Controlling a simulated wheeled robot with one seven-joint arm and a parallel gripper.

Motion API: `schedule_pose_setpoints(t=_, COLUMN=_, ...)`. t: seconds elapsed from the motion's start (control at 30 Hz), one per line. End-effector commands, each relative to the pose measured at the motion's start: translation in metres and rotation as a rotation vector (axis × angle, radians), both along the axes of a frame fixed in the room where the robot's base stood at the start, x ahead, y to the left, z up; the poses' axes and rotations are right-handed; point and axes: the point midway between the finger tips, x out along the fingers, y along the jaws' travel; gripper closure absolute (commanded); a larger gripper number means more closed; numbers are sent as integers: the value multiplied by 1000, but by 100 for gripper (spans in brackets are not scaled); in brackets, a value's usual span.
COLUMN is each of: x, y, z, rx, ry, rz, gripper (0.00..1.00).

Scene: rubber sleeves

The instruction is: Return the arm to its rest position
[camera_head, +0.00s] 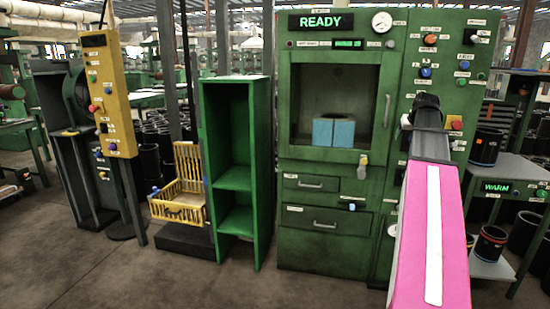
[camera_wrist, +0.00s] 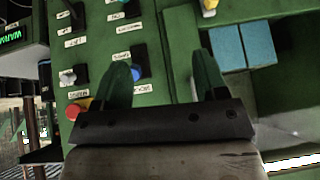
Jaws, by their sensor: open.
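My arm, with a pink cover, reaches up at the right of the head view in front of the green machine (camera_head: 328,165). My gripper (camera_head: 427,102) is at its far end, near the machine's control panel (camera_head: 440,60). In the wrist view my gripper (camera_wrist: 162,75) has two greenish fingers standing well apart with nothing held between them. Beyond them are the green panel with a blue knob (camera_wrist: 137,72) and a red knob (camera_wrist: 78,107). I cannot tell the gap between fingertips and panel.
Light-blue blocks (camera_head: 333,131) sit behind the machine's window; the display (camera_head: 321,22) reads READY. A green shelf (camera_head: 238,178), a yellow basket (camera_head: 180,200) and a yellow control post (camera_head: 108,95) stand to the left. A table (camera_head: 510,170) with black sleeves stands right. The front floor is clear.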

Motion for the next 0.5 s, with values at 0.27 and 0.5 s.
schedule_pose_setpoints(t=0.27, x=-7, y=81, z=-125, rx=37, ry=128, rz=42, gripper=34)
schedule_pose_setpoints(t=0.5, x=-29, y=147, z=-218, rx=51, ry=236, rz=77, gripper=34)
